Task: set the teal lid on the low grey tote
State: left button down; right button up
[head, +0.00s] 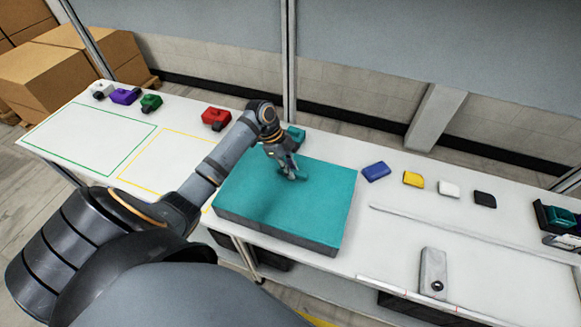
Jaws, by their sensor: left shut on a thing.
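The teal lid (300,205) lies flat over the low grey tote (268,232) on the white table. The grey side of the tote shows below the lid's front edge, and I see no clear gap between them. My left gripper (292,176) points down at the middle of the lid and is shut on it. The exact grip point is small and partly hidden by the fingers. My right gripper is not in view.
Several coloured blocks stand along the table's back edge, among them a red one (216,118) and a blue one (376,171). A grey fixture (433,272) stands at the front right. Green and yellow outlined areas at left are empty.

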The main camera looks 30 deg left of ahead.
pick_arm(q)
jog(key=shift+f, duration=0.1)
jog(key=c, duration=1.2)
grip_release()
jog(key=shift+o, duration=0.2)
jog(key=v, duration=1.2)
